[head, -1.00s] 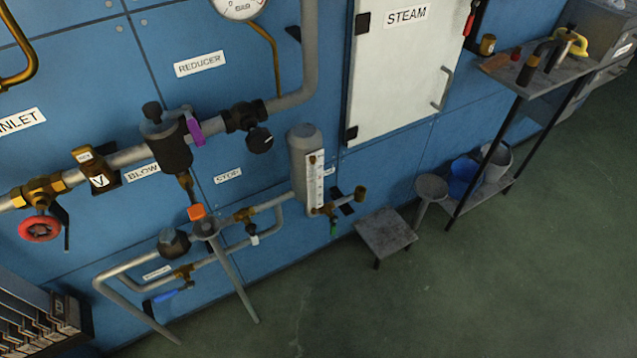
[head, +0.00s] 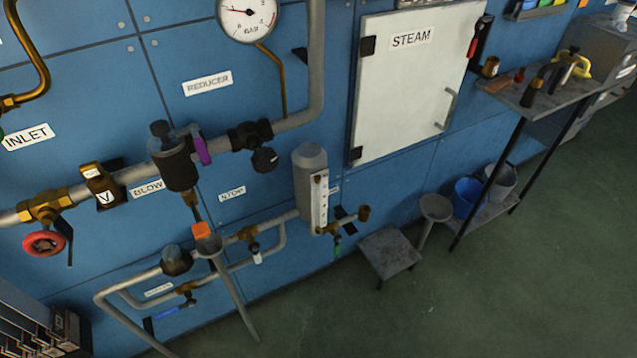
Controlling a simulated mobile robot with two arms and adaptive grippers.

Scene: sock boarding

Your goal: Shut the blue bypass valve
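The blue bypass valve handle (head: 167,313) is at the lower left of the head view, on a brass valve body (head: 187,290) in the lower grey pipe loop (head: 130,292). The blue lever points to the lower left, roughly along the pipe. A small white label sits just above it, too small to read. Neither of my grippers shows in the head view.
A red handwheel (head: 44,243) is at the left on the inlet pipe. A grey funnel with a drain pipe (head: 209,244) stands right of the valve. A low stool (head: 388,250) and a shelf table (head: 540,88) stand to the right. The green floor (head: 450,310) is clear in front.

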